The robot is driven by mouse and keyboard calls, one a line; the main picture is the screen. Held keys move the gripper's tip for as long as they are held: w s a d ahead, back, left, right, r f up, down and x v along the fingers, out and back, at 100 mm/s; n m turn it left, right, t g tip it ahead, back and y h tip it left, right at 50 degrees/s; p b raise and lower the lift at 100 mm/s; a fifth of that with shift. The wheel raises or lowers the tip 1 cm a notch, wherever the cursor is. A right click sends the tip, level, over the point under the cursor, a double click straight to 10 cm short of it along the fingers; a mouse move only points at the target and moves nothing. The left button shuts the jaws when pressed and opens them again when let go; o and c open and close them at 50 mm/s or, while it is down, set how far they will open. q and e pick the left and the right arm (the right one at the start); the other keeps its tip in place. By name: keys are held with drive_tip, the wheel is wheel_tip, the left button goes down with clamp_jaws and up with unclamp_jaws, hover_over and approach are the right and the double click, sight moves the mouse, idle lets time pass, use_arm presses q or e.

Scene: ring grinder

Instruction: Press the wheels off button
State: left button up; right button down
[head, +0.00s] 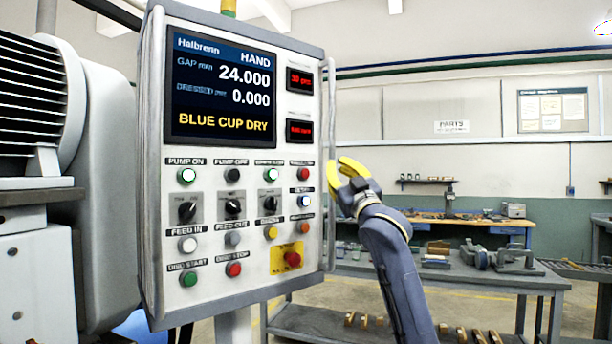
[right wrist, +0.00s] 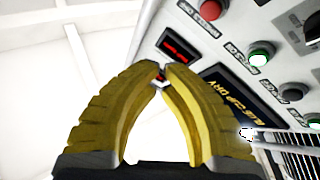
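The control panel (head: 237,290) stands upright at the left of the head view. A red button (head: 305,174) sits at the right end of its top button row, beside a green-lit button (head: 271,175). The label above the red button is too blurred to read surely. The red button also shows at the top of the right wrist view (right wrist: 211,9). My right gripper (head: 336,163), with yellow fingers, is just right of the panel's edge, near the red button's height and apart from it. Its fingertips (right wrist: 161,73) come together with nothing between them. My left gripper is not in view.
Other buttons and black selector knobs (head: 233,207) fill the panel below its screen (head: 220,85). A red mushroom button (head: 292,259) is at the lower right. A grab rail runs along the panel's right edge. A workbench (head: 480,275) stands behind.

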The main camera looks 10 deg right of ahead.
drive_tip(key=shift+w+a, duration=0.6)
drive_tip(key=shift+w, duration=0.75)
drive_tip(key=shift+w+a, duration=0.55)
drive_tip(key=shift+w, duration=0.8)
drive_tip(key=shift+w+a, duration=0.6)
drive_tip(key=shift+w, duration=0.75)
drive_tip(key=shift+w, duration=0.1)
drive_tip(key=shift+w+a, duration=0.15)
drive_tip(key=shift+w, duration=0.15)
drive_tip(key=shift+w+a, duration=0.25)
drive_tip(key=shift+w, duration=0.25)
drive_tip(key=shift+s+d, duration=0.1)
drive_tip(key=shift+s, duration=0.05)
drive_tip(key=shift+s+d, duration=0.3)
drive_tip(key=shift+s, duration=0.4)
drive_tip(key=shift+s, duration=0.1)
drive_tip(key=shift+s+d, duration=0.35)
drive_tip(key=shift+s, duration=0.4)
drive_tip(key=shift+s+d, duration=0.3)
drive_tip(key=shift+s, duration=0.45)
drive_tip(key=shift+s+d, duration=0.35)
drive_tip(key=shift+s, duration=0.4)
